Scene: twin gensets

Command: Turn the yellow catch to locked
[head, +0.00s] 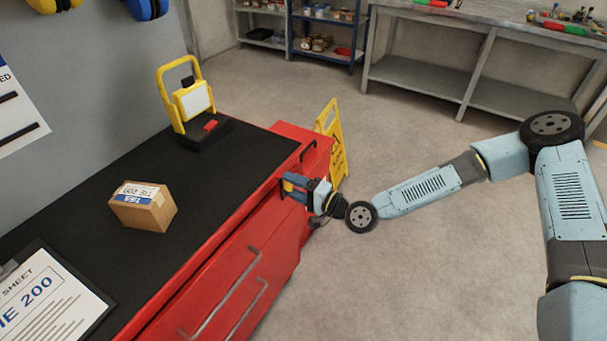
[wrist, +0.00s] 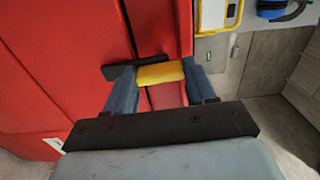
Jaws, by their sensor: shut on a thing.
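The yellow catch (wrist: 160,73) is a small block on the red cabinet, seen in the wrist view between my fingertips. My gripper (wrist: 160,80) is shut on it, with one blue-grey finger at each side. A dark bar (wrist: 118,71) sticks out to the left of the catch. In the head view my gripper (head: 292,186) is at the right end of the red cabinet (head: 215,275), and a bit of yellow (head: 289,186) shows at its fingers. The catch's locked or unlocked marking cannot be made out.
On the black worktop (head: 95,180) are a cardboard box (head: 143,206), a yellow work lamp (head: 192,100) and a sheet on a clipboard (head: 45,305). A yellow floor sign (head: 332,140) stands behind the cabinet's end. The floor on the right is clear up to a grey bench (head: 425,72).

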